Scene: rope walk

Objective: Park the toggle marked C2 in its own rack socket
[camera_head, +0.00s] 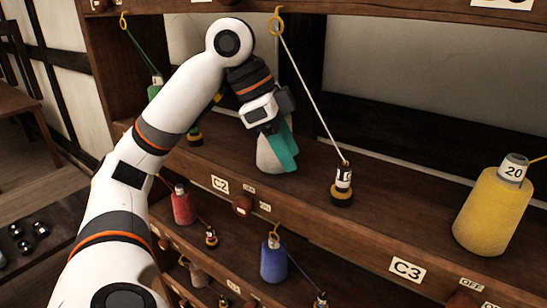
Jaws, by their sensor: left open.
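The C2 label (220,184) is on the front edge of the middle shelf. Right of it, a small black and yellow toggle piece (342,185) with a pale tag stands on the shelf; I cannot read its tag or tell how it is seated. A taut white cord (309,95) runs from its top up to a yellow ring (276,22). My left gripper (281,150) has teal fingers and is open, pointing down at a whitish spool (268,158), partly hidden behind the fingers. The gripper is left of the toggle piece and apart from it. My right gripper is not in view.
A yellow spool (490,212) tagged 20 stands at the right, above the C3 label (407,269). A red knob (242,205) sits by the C2 label. Below are a red spool (183,208) and a blue spool (273,262). Shelf between toggle and yellow spool is clear.

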